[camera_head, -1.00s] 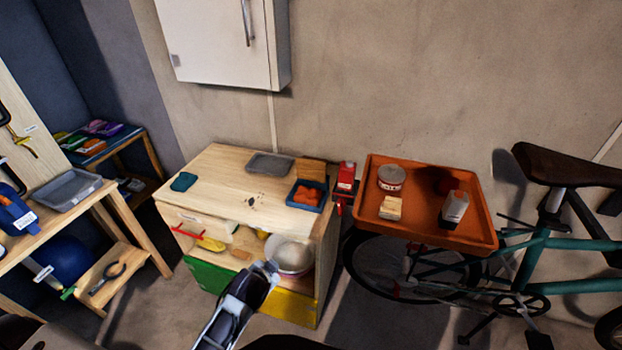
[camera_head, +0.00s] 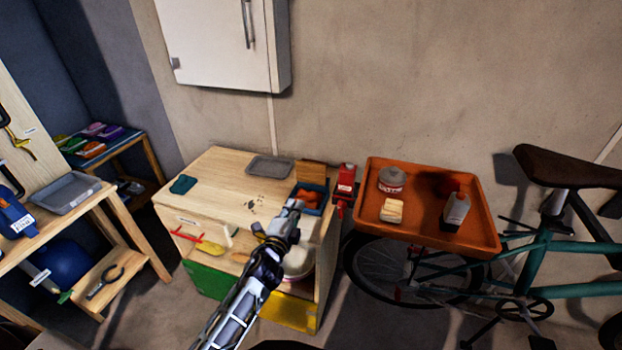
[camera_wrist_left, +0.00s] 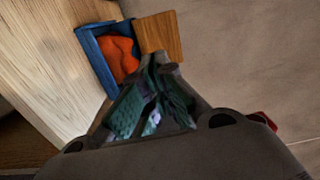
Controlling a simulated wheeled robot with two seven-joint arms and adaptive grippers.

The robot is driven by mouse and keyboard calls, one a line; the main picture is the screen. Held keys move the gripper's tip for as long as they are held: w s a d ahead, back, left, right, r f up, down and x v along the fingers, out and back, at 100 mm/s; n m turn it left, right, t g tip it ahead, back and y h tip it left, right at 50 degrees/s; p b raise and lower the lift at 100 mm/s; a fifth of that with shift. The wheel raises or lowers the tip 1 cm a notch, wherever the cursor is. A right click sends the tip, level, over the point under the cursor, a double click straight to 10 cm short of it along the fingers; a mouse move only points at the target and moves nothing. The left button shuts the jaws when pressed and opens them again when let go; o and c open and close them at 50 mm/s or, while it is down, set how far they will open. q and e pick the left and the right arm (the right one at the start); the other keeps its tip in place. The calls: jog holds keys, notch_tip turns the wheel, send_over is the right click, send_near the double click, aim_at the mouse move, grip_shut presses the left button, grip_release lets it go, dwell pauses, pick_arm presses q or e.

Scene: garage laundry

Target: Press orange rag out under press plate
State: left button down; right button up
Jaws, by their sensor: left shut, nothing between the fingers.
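An orange rag (camera_head: 308,200) lies crumpled in a small blue tray (camera_head: 324,188) at the right end of the wooden cabinet's top. A wooden plate (camera_head: 311,172), possibly the press plate, stands at the back edge of the tray. In the left wrist view the rag (camera_wrist_left: 118,57), the tray (camera_wrist_left: 94,52) and the wooden plate (camera_wrist_left: 160,36) show just beyond the fingers. My left gripper (camera_head: 293,206) is shut and empty in front of the tray; it also shows in the left wrist view (camera_wrist_left: 158,75). It partly hides the rag. My right gripper is not in view.
The wooden cabinet top (camera_head: 225,180) is mostly clear, with a grey tray (camera_head: 270,166) and a teal cloth (camera_head: 183,184). A red device (camera_head: 346,178) stands close to the blue tray's right.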

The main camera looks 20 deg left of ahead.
pick_arm(q)
jog(key=m, duration=0.1)
send_near(314, 172)
jog(key=shift+w, duration=0.65)
jog(key=shift+w+a+f+h+p, duration=0.1)
jog(key=shift+w+h+p, duration=0.1)
jog(key=shift+w, duration=0.65)
jog(key=shift+w+a+f+h+p, duration=0.1)
jog(key=shift+w+p, duration=0.05)
jog(key=shift+w, duration=0.7)
jog(key=shift+w+r, duration=0.1)
jog(key=shift+w, duration=1.1)
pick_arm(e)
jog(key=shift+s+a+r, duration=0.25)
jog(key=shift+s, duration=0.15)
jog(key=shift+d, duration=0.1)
